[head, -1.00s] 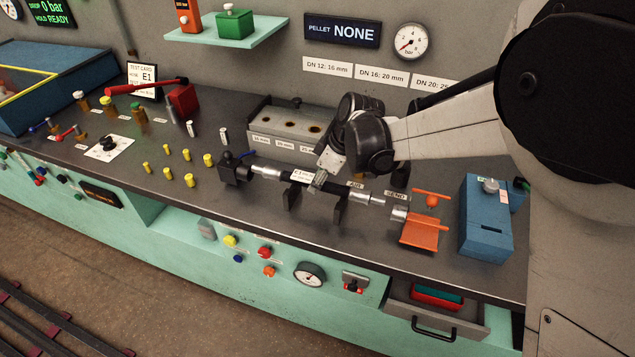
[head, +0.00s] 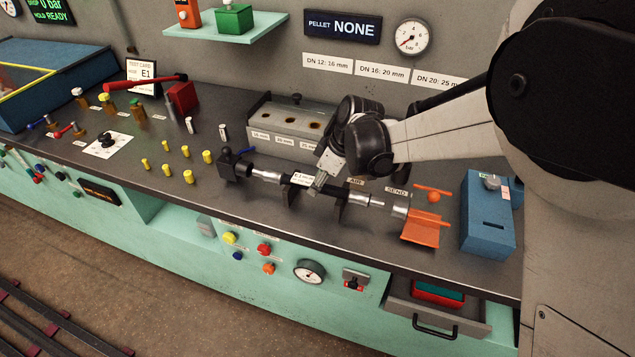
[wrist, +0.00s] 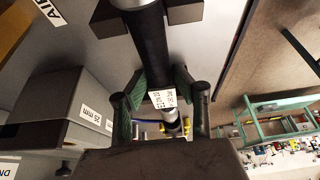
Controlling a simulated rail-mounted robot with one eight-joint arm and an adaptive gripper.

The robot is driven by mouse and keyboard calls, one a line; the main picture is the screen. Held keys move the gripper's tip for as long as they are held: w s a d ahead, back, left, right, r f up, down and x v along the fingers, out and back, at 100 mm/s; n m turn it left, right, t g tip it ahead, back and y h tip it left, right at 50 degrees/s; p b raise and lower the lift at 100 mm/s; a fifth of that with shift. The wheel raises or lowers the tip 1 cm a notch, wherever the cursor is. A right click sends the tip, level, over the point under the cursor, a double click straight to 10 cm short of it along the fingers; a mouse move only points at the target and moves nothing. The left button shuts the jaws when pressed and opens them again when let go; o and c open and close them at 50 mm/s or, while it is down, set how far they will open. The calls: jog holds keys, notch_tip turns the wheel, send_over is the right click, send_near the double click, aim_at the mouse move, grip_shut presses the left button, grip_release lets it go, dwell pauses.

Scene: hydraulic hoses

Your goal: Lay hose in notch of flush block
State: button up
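The hose (head: 327,189) is black with silver end fittings and a white tag marked E1 (head: 301,179). It lies lengthwise over two dark uprights, which look like the notched flush block (head: 341,213). My gripper (head: 316,184) comes from above and is around the hose near the tag, left of the right-hand upright. In the wrist view, the green finger pads (wrist: 160,88) flank the hose (wrist: 149,45), seemingly closed on it. Dark block parts (wrist: 107,17) stand on both sides of the hose there. Whether the hose touches the notch bottoms is hidden.
A black fitting (head: 233,163) stands beyond the hose's left end. The SEND port and orange bracket (head: 422,232) are at its right, then a blue box (head: 487,215). A grey rack with holes (head: 297,125) stands behind. The bench front is clear.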

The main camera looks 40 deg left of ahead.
jog(key=shift+o, duration=1.3)
jog(key=shift+r, duration=0.15)
jog(key=shift+r+p, duration=0.65)
jog(key=shift+p, duration=0.15)
jog(key=v, duration=1.1)
jog(key=shift+d+r+b, duration=0.3)
jog(key=shift+w, duration=0.1)
